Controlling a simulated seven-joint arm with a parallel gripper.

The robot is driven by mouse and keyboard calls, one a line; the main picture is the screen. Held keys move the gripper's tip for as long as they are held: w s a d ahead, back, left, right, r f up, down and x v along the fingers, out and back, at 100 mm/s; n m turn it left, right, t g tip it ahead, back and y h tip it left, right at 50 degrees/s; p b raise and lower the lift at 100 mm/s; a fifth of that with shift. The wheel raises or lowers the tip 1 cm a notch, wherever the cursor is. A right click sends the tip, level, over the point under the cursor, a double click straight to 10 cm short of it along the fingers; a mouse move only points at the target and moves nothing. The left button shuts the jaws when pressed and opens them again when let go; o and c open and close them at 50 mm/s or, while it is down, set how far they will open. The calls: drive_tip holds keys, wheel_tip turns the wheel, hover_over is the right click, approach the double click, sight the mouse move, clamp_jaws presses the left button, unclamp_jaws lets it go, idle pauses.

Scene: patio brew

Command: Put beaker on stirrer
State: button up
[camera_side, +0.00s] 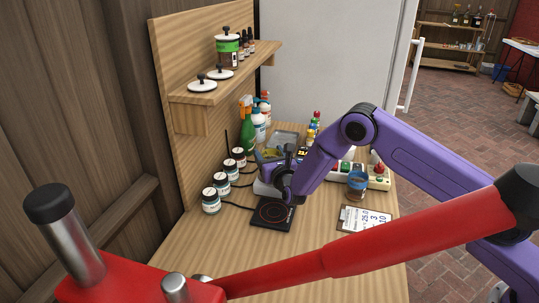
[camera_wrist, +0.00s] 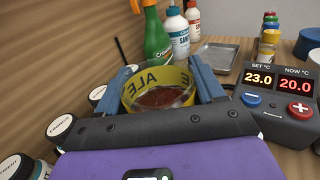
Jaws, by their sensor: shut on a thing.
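My gripper (camera_wrist: 162,86) has its two blue fingers closed on a glass beaker (camera_wrist: 158,97) with a yellow band lettered "ALE" and reddish-brown liquid inside. The beaker looks upright. In the side view, my gripper (camera_side: 270,155) is behind the stirrer, and my wrist hides most of the beaker. I cannot tell whether its base touches anything. The stirrer (camera_side: 270,214), a flat black plate with a red ring, lies on the wooden bench in front of my gripper, with nothing standing on it. The stirrer does not show in the wrist view.
A green spray bottle (camera_wrist: 157,38) and white bottles stand behind. A temperature controller (camera_wrist: 276,90) is to the right. A blue-banded glass (camera_side: 357,184) and a clipboard (camera_side: 364,218) are right of the stirrer.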

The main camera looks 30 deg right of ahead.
drive_tip(key=o, duration=1.2)
drive_tip(key=shift+f, duration=0.1)
drive_tip(key=s, duration=0.4)
drive_tip(key=s+a, duration=0.1)
drive_tip(key=s, duration=0.3)
drive_tip(key=s+a, duration=0.1)
drive_tip(key=s, duration=0.2)
drive_tip(key=shift+s+a, duration=0.15)
drive_tip(key=shift+s, duration=0.25)
drive_tip(key=shift+r, duration=0.2)
